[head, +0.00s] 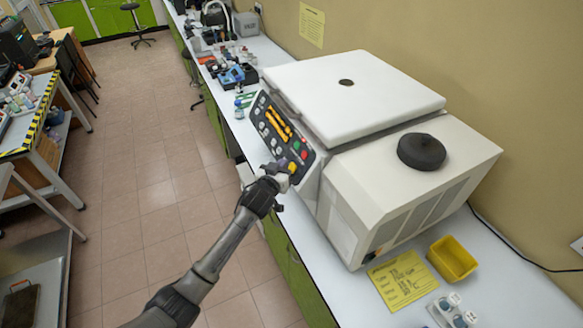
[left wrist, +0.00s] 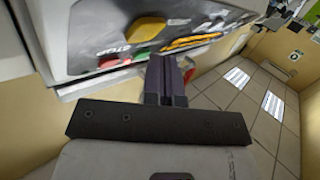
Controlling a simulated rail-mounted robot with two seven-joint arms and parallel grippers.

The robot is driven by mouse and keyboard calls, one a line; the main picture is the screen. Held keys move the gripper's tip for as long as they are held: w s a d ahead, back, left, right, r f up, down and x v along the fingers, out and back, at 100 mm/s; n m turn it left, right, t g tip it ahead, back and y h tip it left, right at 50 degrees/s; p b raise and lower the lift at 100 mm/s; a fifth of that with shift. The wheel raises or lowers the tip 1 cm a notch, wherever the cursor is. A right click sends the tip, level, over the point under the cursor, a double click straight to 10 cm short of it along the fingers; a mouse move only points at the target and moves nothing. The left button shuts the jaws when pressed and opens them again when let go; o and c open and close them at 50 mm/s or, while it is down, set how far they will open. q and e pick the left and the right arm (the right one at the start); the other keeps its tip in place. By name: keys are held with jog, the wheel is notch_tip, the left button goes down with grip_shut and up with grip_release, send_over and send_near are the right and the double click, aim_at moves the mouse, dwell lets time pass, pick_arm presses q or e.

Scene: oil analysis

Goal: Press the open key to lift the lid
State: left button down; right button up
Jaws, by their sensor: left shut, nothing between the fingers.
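A white centrifuge-like machine (head: 345,150) stands on the bench with its flat lid (head: 350,90) down. Its dark sloped control panel (head: 275,128) faces left and has an orange display and several keys. A yellow key (left wrist: 145,30), a green key (left wrist: 140,56) and a red key (left wrist: 108,62) show close up in the left wrist view. No open label is legible. My left gripper (head: 284,170) is shut and empty at the panel's near lower end, close to the yellow key. I cannot tell whether the fingertips touch it. My right gripper is out of view.
A black round knob-like object (head: 421,151) sits on the machine's lower housing. A yellow tray (head: 453,258) and a yellow note (head: 405,280) lie on the bench to the near right. Bottles and racks (head: 232,75) stand beyond the machine.

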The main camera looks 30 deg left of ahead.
pick_arm(q)
jog(key=shift+w+d+f, duration=0.1)
dwell(0.7)
jog(key=shift+w+d+f, duration=0.1)
jog(key=shift+w, duration=0.15)
jog(key=shift+w+d+f+b, duration=0.15)
jog(key=shift+w+f+b, duration=0.1)
jog(key=shift+b, duration=0.15)
dwell(0.7)
dwell(0.4)
jog(key=shift+s+a+r+p, duration=0.3)
jog(key=shift+s+r+p, duration=0.25)
jog(key=shift+p, duration=0.4)
jog(key=shift+s+a+r+p, duration=0.4)
jog(key=shift+s+p, duration=0.25)
jog(key=shift+p, duration=0.15)
jog(key=shift+s+a+r+p, duration=0.25)
jog(key=shift+s+r+p, duration=0.3)
jog(key=shift+p, duration=0.3)
jog(key=shift+s+a+r+p, duration=0.3)
jog(key=shift+s+a+p, duration=0.05)
jog(key=shift+s+p, duration=0.4)
